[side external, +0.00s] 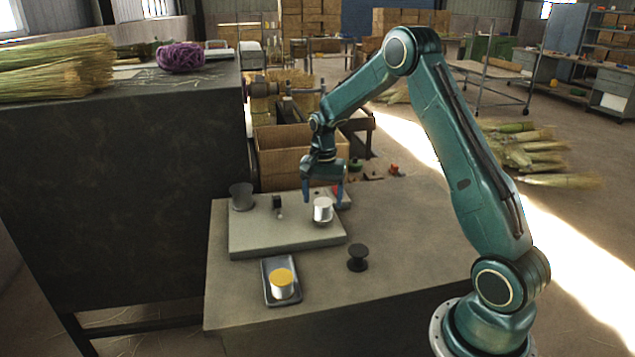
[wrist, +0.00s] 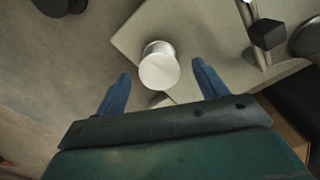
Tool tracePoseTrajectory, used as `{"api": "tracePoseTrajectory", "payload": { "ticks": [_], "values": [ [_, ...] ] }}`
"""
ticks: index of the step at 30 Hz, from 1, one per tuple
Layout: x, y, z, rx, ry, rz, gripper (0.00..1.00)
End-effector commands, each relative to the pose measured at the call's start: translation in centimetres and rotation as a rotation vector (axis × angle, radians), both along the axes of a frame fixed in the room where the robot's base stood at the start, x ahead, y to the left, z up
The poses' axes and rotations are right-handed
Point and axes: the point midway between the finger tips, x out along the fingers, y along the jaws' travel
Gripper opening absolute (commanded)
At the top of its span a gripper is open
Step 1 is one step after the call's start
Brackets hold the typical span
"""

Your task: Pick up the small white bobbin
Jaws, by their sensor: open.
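The small white bobbin (side external: 323,212) stands upright near the right end of a raised grey board (side external: 285,240). In the wrist view, the white bobbin (wrist: 159,70) shows its round top between and slightly beyond my fingertips. My gripper (side external: 323,197) points down over the bobbin, with its two blue fingers spread apart. In the wrist view, my gripper (wrist: 161,72) is open and empty, with a visible gap between each finger and the bobbin. The exact height of the fingertips against the bobbin is hard to tell.
A grey cup (side external: 241,196) and a small dark block on a post (side external: 278,203) stand on the board. A red object (side external: 342,198) lies behind the bobbin.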

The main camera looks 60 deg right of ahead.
Motion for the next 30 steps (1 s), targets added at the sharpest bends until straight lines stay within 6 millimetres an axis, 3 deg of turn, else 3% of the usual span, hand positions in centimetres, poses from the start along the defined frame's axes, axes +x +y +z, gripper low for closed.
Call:
{"api": "tracePoseTrajectory", "payload": {
  "ticks": [9, 25, 30],
  "values": [
    [-0.1, 0.0, -3.1, 0.000, 0.001, 0.000, 0.72],
    [-0.1, 0.0, -3.3, -0.001, 0.000, 0.000, 0.72],
    [-0.1, 0.0, -3.3, -0.001, 0.000, 0.000, 0.40]
  ]
}}
